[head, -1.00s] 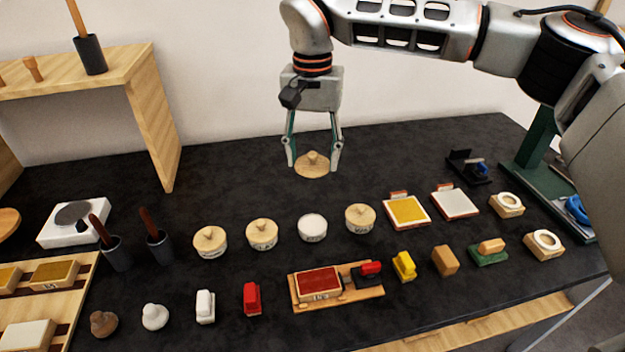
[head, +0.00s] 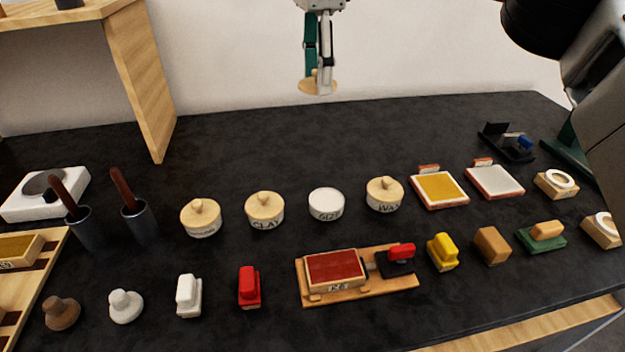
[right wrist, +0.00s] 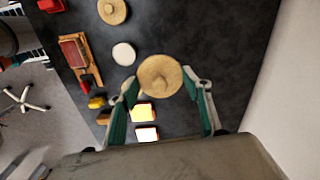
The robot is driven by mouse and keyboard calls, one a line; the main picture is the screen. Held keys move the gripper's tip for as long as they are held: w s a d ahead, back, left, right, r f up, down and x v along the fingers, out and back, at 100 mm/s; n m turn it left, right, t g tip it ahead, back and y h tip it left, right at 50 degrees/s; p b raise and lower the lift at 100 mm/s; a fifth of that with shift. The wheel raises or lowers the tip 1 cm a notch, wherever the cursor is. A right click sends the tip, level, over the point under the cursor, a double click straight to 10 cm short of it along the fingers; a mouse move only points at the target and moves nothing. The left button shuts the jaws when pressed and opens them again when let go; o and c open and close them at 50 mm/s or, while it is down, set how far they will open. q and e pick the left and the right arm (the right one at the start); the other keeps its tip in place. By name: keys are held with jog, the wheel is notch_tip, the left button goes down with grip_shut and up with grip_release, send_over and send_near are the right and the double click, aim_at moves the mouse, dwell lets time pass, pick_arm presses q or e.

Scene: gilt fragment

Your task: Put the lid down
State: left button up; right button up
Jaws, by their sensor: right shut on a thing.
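A round wooden lid (head: 312,87) with a small knob is held in my right gripper (head: 322,85), above the back of the dark table near the wall. In the right wrist view the lid (right wrist: 160,76) lies between the fingertips of the gripper (right wrist: 166,80), and it hides part of what is below. An open white jar (head: 326,204) without a wooden lid stands in the row of jars; it also shows in the right wrist view (right wrist: 123,54). My left gripper does not show.
Lidded jars flank the white one: a clay jar (head: 264,210) on its left and a wax jar (head: 384,195) on its right. A red ink pad (head: 335,270) lies in front. The back middle of the table (head: 300,140) is clear.

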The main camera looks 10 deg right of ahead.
aim_at(315, 172)
jog(key=shift+w+f+m+b, duration=0.35)
jog(key=shift+w+f+m, duration=0.2)
jog(key=shift+m, duration=0.05)
jog(key=shift+f, duration=0.3)
notch_tip(315, 172, down, 19)
jog(key=b, duration=0.3)
jog(key=shift+c, duration=0.3)
jog(key=shift+r, duration=0.1)
jog(key=o, duration=1)
notch_tip(315, 172, up, 12)
jog(key=shift+p, duration=1.05)
